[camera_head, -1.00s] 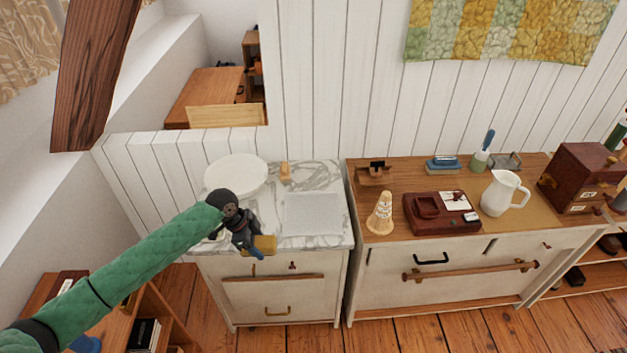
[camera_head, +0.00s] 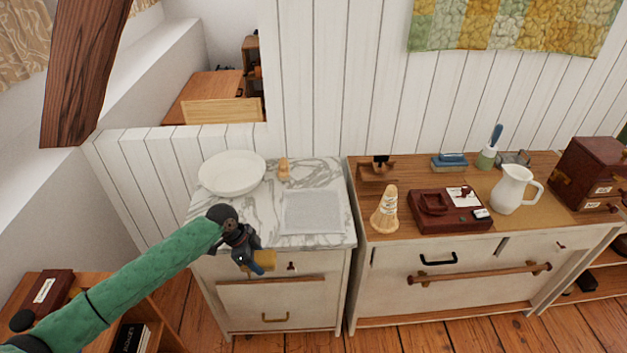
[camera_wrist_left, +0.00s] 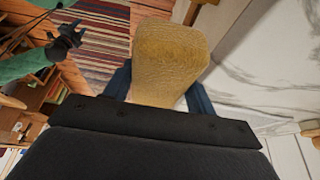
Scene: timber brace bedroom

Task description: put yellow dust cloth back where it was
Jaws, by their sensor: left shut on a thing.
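The yellow dust cloth (camera_wrist_left: 168,58) is between the blue fingers of my left gripper (camera_wrist_left: 160,90) in the left wrist view. In the head view the cloth (camera_head: 265,259) shows as a small yellow patch at my left gripper (camera_head: 257,266). The gripper is shut on it, just in front of the marble-topped cabinet's front edge, near a drawer. A grey cloth or mat (camera_head: 312,211) lies flat on the marble top (camera_head: 262,222).
A white bowl (camera_head: 232,174) and a small wooden piece (camera_head: 284,169) stand at the back of the marble top. The wooden-topped cabinet to the right holds a cone-shaped item (camera_head: 385,211), a dark red box (camera_head: 450,211) and a white jug (camera_head: 514,189). A low shelf is at lower left.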

